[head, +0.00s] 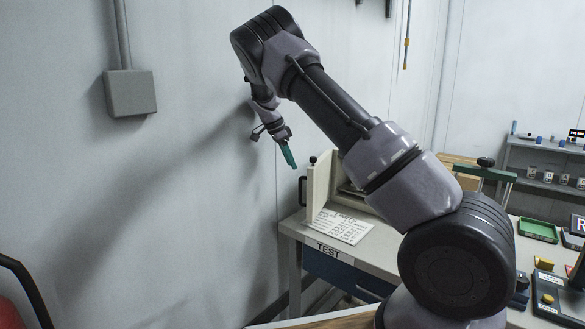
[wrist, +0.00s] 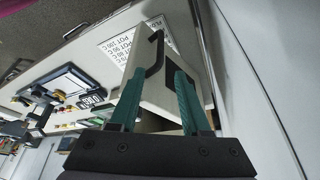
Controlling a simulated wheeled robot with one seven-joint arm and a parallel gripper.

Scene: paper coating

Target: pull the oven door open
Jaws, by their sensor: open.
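The oven (head: 319,190) is a cream box on the table marked TEST, mostly hidden behind my arm. Its dark handle (head: 302,190) stands out on the left side. In the wrist view the handle (wrist: 156,53) is a black bar on a cream panel (wrist: 132,66), which I take for the door. I cannot tell whether the door is fully shut. My gripper (head: 289,155) hangs near the wall, above and slightly left of the handle. Its green fingers (wrist: 156,92) are open and empty, and the handle lies beyond the tips, apart from them.
The TEST table (head: 372,262) has a printed sheet (head: 342,226) in front of the oven. The grey wall (head: 190,190) is close on the left, with a grey box (head: 130,92) on it. A green tray (head: 538,230) and a shelf (head: 545,148) are at the right.

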